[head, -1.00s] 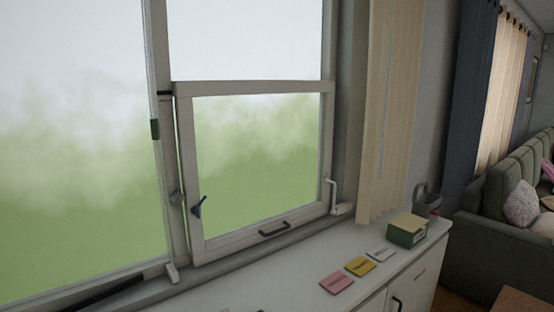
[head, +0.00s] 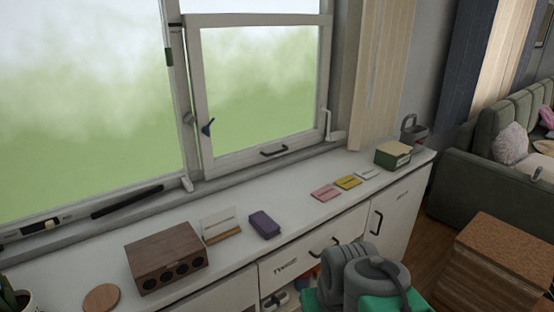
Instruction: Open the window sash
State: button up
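The window sash (head: 197,100) is a pale framed pane in the lower right part of the window. A dark pull handle (head: 274,150) sits on its bottom rail. My gripper is not in view. Rounded grey and green parts at the bottom right look like my arm, well below and apart from the sash.
A white cabinet (head: 235,262) runs below the window. On it are a wooden box (head: 166,262), a purple block (head: 265,224), several cards, a green box (head: 393,155) and a grey can (head: 413,132). A brown block (head: 500,262) and a green sofa (head: 468,172) stand at right.

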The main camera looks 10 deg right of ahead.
aim_at(213, 167)
jog(key=z, duration=1.15)
jog(key=i, duration=0.9)
jog(key=u, duration=2.1)
